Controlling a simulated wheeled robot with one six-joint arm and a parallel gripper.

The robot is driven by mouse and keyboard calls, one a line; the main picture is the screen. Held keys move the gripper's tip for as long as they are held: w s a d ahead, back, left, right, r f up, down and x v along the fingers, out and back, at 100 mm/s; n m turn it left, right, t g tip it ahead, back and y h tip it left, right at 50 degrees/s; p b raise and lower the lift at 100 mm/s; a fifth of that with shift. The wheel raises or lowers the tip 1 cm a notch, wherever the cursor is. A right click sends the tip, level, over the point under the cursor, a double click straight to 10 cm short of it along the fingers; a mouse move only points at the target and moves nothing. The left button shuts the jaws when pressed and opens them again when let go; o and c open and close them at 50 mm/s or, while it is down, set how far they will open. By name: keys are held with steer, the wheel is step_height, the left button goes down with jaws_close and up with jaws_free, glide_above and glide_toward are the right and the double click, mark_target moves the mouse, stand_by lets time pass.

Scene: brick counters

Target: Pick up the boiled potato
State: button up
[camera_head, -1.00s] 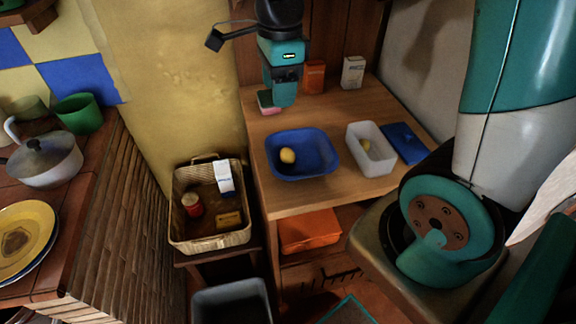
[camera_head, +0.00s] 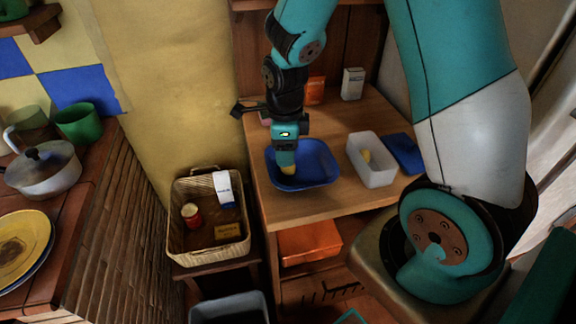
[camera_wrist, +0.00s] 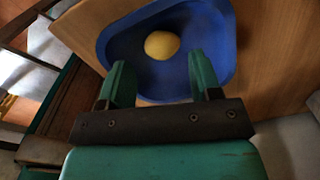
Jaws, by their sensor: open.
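The boiled potato (camera_wrist: 161,45) is a yellow, rounded lump lying in a blue tray (camera_wrist: 222,32). In the head view the blue tray (camera_head: 322,165) sits on a wooden table, and only a little of the potato (camera_head: 289,169) shows below my gripper. My gripper (camera_head: 286,165) is over the tray, pointing down. In the wrist view my gripper (camera_wrist: 160,80) is open and empty, its two green fingers apart. The potato lies just beyond the fingertips, roughly in line with the gap between them.
A white container (camera_head: 378,173) with a yellow item (camera_head: 366,156) stands right of the tray, beside a blue flat object (camera_head: 404,152). An orange box (camera_head: 316,90) and a white carton (camera_head: 352,84) stand at the back. A wicker basket (camera_head: 208,259) is left of the table.

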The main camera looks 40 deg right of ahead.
steer(key=f, duration=0.5)
steer(key=shift+s+d, duration=0.1)
steer(key=shift+d, duration=0.2)
steer(key=c, duration=0.7)
steer(key=shift+o, duration=0.2)
steer(key=shift+r, duration=0.2)
step_height(320, 180, up, 20)
steer(key=shift+p, duration=0.4)
steer(key=shift+f, duration=0.15)
